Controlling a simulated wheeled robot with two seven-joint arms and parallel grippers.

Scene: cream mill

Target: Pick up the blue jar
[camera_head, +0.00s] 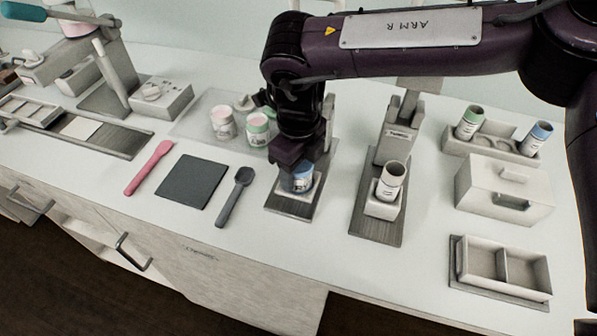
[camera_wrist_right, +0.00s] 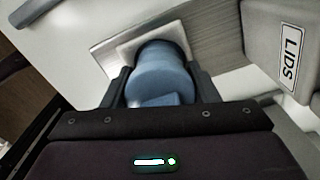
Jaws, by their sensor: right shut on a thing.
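The blue jar (camera_head: 300,178) stands on a small white block on a wooden-grey base in the middle of the counter. In the right wrist view the jar (camera_wrist_right: 158,75) shows its round blue top between the two black fingers. My right gripper (camera_head: 296,172) reaches down from above and is shut on the jar. In the wrist view the right gripper (camera_wrist_right: 163,88) has a finger on each side of it. The jar's far side and lower part are partly hidden. I cannot tell whether the jar still touches the block. My left gripper is not in view.
A pink-labelled jar (camera_head: 223,122) and a green-lidded jar (camera_head: 257,129) stand behind the gripper. A dark mat (camera_head: 194,181), pink spatula (camera_head: 149,167) and dark spoon (camera_head: 235,196) lie left. An open white jar (camera_head: 391,180) stands on a neighbouring station; a jar rack (camera_head: 490,143) is right.

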